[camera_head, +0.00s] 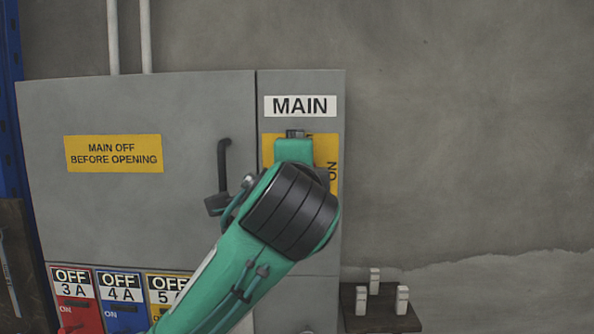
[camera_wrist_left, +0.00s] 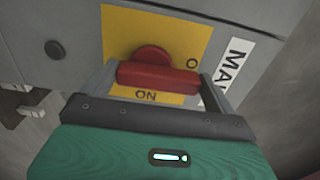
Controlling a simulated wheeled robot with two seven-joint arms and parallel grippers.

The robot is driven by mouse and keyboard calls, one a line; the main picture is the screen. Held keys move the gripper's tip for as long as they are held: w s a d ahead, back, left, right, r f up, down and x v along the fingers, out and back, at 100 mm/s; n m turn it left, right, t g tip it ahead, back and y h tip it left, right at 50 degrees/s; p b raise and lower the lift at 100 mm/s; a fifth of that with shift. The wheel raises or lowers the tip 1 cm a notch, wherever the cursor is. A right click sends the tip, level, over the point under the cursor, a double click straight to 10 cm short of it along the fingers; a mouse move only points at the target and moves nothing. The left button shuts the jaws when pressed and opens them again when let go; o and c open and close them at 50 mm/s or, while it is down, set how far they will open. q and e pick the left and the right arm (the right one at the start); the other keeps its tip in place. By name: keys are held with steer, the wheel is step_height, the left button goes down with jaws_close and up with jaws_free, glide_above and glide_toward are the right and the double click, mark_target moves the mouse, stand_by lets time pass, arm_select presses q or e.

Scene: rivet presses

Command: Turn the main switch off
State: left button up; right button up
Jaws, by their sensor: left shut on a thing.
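The main switch has a red handle (camera_wrist_left: 158,78) with a round hub, seen in the left wrist view on a yellow plate (camera_wrist_left: 118,25). My left gripper (camera_wrist_left: 158,84) is shut on the red handle, one finger at each end of the red bar in that picture. In the head view my left gripper (camera_head: 294,150) covers the switch, and the handle is hidden there. The yellow plate shows around it (camera_head: 328,148), with "ON" at its right side. A white "MAIN" label (camera_head: 300,106) is above it. My right gripper is in neither view.
The grey cabinet door (camera_head: 190,110) at left carries a yellow "MAIN OFF BEFORE OPENING" sign (camera_head: 113,153) and a dark door handle (camera_head: 222,175). Red, blue and yellow "OFF" panels (camera_head: 122,295) are below. A dark block with white pegs (camera_head: 375,302) is at lower right. The wall at right is clear.

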arm_select(q)
steer(key=o, duration=0.7)
steer(key=s, duration=1.4)
steer(key=shift+f, duration=0.1)
